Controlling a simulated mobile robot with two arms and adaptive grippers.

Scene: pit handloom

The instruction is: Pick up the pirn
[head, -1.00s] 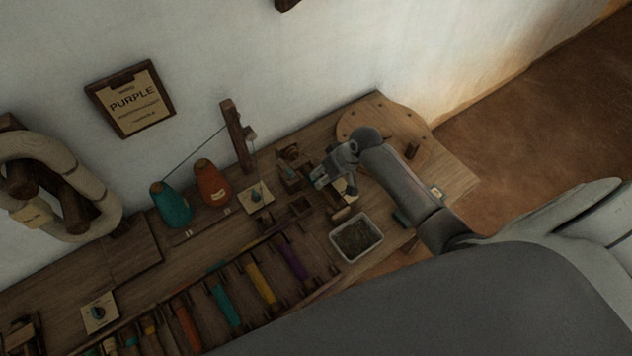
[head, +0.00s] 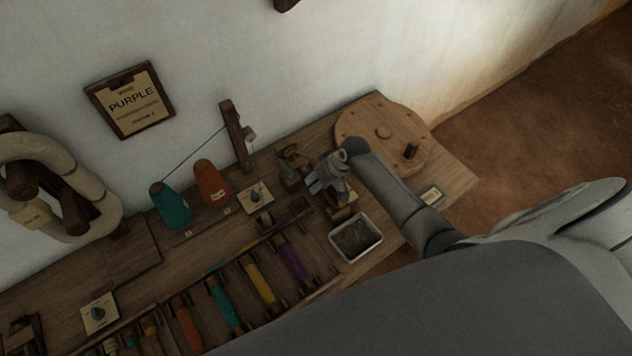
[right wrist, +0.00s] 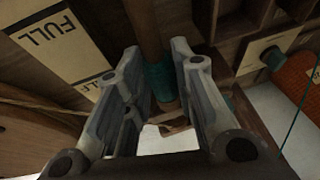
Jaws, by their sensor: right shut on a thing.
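My right gripper (head: 316,184) is over the bench beside the small wooden winder (head: 291,160). In the right wrist view its two fingers (right wrist: 180,65) are on either side of the pirn (right wrist: 161,78), a brown wooden shaft with a teal band, and are shut on it. In the head view the pirn cannot be made out clearly at the gripper. My left gripper is not in view.
The bench holds a grey tray (head: 367,251), a round wooden disc (head: 365,118), teal (head: 173,207) and orange (head: 213,184) cones, and a rack with purple (head: 291,258) and yellow (head: 259,283) pirns. A FULL label (right wrist: 48,38) lies near the gripper.

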